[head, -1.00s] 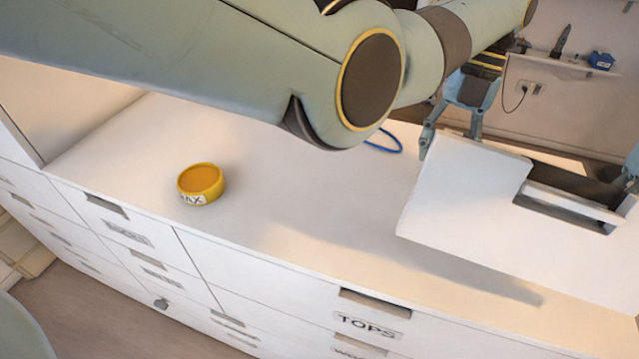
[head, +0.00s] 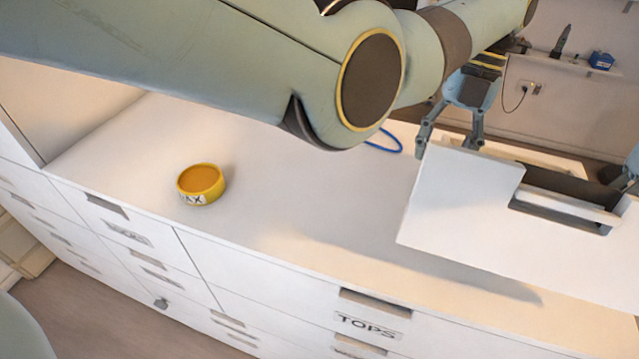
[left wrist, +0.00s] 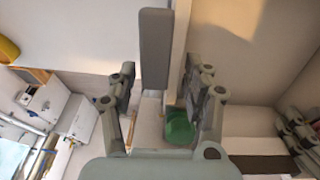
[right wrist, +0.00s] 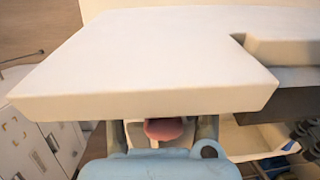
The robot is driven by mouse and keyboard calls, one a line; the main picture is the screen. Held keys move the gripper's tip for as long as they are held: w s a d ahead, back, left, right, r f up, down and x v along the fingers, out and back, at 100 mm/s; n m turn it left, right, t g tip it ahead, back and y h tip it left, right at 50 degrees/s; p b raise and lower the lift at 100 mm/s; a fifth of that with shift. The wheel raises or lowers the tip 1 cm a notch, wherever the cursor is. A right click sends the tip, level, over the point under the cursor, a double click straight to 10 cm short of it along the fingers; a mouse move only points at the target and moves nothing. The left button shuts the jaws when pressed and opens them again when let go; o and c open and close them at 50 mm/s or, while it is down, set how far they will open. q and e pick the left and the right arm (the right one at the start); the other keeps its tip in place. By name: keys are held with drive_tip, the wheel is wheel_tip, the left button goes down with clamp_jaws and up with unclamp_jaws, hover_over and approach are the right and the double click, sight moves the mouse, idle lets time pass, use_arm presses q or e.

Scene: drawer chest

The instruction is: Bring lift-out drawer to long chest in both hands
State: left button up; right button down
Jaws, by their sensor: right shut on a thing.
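The white lift-out drawer (head: 460,205), with a grey-edged notch in its top edge, hangs over the worktop of the long white chest (head: 280,275), at the right of the head view. My left gripper (head: 450,142) is at the drawer's far left corner. In the left wrist view its fingers (left wrist: 162,90) stand apart on either side of the drawer's wall (left wrist: 181,50), without clear contact. My right gripper (head: 630,168) is partly cut off at the right edge. It is shut on the drawer, whose white panel (right wrist: 150,60) hides its fingertips in the right wrist view.
A yellow bowl (head: 201,183) stands on the worktop left of the drawer. A blue loop (head: 386,142) lies at the back, partly behind my arm. The worktop between bowl and drawer is clear. A wall shelf (head: 570,63) with small items is behind.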

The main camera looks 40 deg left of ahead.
use_arm(q)
drive_tip(key=shift+o, duration=1)
use_arm(e)
drive_tip(key=shift+r, duration=0.15)
use_arm(q)
drive_tip(key=shift+s, duration=0.1)
use_arm(e)
drive_tip(key=c, duration=0.7)
unclamp_jaws()
drive_tip(key=shift+s, duration=0.1)
use_arm(q)
drive_tip(key=shift+r, duration=0.15)
use_arm(e)
drive_tip(key=shift+f, duration=0.2)
use_arm(q)
drive_tip(key=shift+w+r+b, duration=0.3)
drive_tip(key=shift+r, duration=0.2)
use_arm(e)
drive_tip(key=shift+f, duration=0.2)
use_arm(q)
drive_tip(key=a, duration=0.6)
use_arm(e)
drive_tip(key=shift+r, duration=0.1)
